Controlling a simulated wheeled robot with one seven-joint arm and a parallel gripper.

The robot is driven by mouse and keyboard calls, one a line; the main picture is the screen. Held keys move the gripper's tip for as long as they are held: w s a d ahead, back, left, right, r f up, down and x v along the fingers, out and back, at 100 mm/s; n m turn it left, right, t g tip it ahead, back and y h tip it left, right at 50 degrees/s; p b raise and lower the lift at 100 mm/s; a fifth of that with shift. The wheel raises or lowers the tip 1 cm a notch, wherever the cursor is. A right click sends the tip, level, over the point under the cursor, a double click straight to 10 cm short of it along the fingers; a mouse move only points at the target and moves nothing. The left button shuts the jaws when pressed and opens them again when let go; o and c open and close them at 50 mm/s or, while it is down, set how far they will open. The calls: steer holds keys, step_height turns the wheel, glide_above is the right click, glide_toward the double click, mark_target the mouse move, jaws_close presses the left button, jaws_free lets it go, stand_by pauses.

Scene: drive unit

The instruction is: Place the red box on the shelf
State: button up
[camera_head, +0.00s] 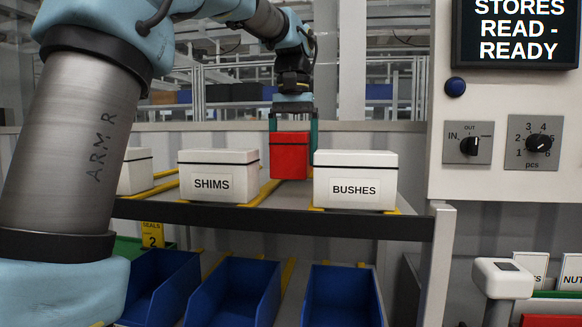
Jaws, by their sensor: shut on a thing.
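The red box (290,160) is held upright in my gripper (292,133), which is shut on it from above, one finger at each side. The box is in the gap between the white SHIMS box (219,184) and the white BUSHES box (355,189) on the shelf (275,219). The red box's lower edge is close to the shelf top. I cannot tell whether it touches the shelf. Its right side is very near the BUSHES box in the picture.
Another white box (135,171) stands at the shelf's left, partly behind my arm. Yellow strips (262,194) divide the shelf. Blue bins (341,297) stand below. A panel with knobs (505,140) and a display (516,32) rises at the right.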

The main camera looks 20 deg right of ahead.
mark_target(293, 166)
steer(key=shift+f, duration=1.35)
steer(key=shift+f, duration=0.15)
steer(key=o, duration=1.6)
steer(key=shift+c, duration=0.2)
